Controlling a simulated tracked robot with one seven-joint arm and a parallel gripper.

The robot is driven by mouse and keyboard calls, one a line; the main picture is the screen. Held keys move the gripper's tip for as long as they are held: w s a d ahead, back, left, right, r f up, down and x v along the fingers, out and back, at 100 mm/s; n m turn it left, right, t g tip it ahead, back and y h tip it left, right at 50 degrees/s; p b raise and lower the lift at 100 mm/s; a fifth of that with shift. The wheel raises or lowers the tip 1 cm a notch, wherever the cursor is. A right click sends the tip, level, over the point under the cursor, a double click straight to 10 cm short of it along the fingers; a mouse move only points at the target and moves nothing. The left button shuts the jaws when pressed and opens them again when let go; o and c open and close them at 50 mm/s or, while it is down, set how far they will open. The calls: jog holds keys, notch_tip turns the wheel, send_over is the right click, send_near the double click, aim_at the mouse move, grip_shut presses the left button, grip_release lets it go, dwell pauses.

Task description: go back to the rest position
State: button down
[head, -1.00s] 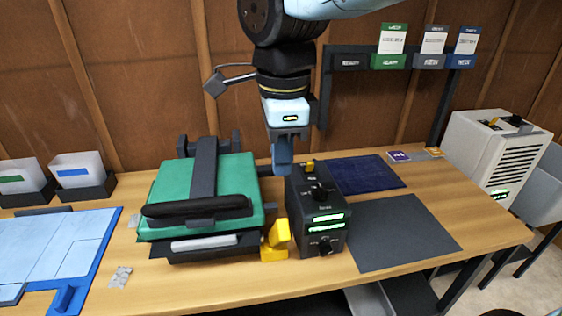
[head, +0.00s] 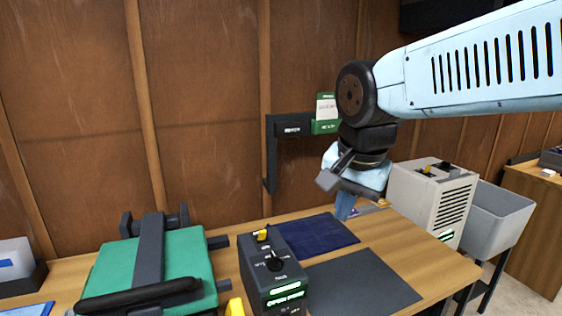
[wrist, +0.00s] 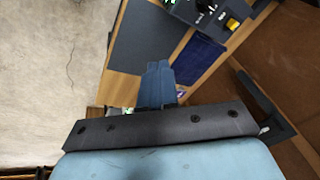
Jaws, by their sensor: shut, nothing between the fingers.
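My gripper (head: 345,206) hangs from my light-blue arm on the right side of the head view, over the back right part of the workbench. Its fingers are shut and hold nothing. In the wrist view, my gripper (wrist: 158,84) shows as a narrow blue-grey pair of fingers close together above the bench edge. It is clear of the black control box (head: 275,270) and the green-topped press (head: 120,268), which stand to its left.
A dark blue mat (head: 318,243) and a grey mat (head: 362,284) lie on the workbench (head: 425,262). A beige vented unit (head: 428,198) and a grey bin (head: 495,215) stand at the right. A dark rack with a green card holder (head: 325,126) is on the wall behind my gripper.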

jog(key=s+d+n+t, duration=0.2)
jog(key=d+n, duration=0.4)
jog(key=d, duration=0.6)
jog(key=shift+s+d+f+h, duration=0.2)
jog(key=shift+d+f+h, duration=0.1)
jog(key=shift+d+f, duration=0.15)
jog(key=shift+a, duration=0.1)
